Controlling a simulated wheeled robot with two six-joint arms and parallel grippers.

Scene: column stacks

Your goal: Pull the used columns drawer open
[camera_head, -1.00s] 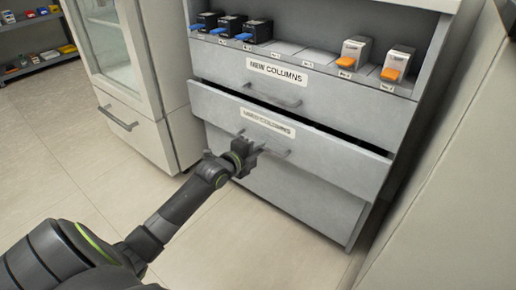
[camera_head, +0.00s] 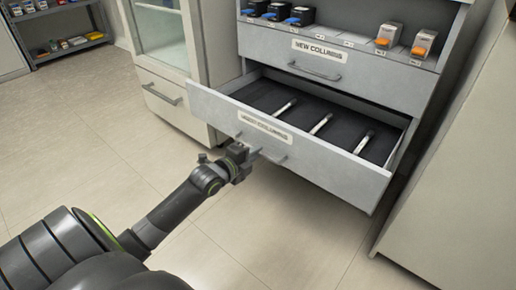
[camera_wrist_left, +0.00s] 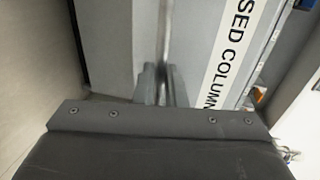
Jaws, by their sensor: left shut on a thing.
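The used columns drawer (camera_head: 318,165) is pulled well out of the grey cabinet in the head view. Its dark inside shows, with several light divider strips across it. Its handle (camera_head: 270,156) is a bar on the front, below the label. My left gripper (camera_head: 247,156) is at the left part of this handle and shut on it. In the left wrist view the gripper fingers (camera_wrist_left: 164,84) close around the bar, beside the label (camera_wrist_left: 228,55), which is partly cut off. My right gripper is not in view.
The new columns drawer (camera_head: 350,75) above is shut. Black and blue columns (camera_head: 278,12) and white and orange columns (camera_head: 405,40) stand on the shelf over it. A white glass-fronted cabinet (camera_head: 172,95) stands at the left. The floor in front is clear.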

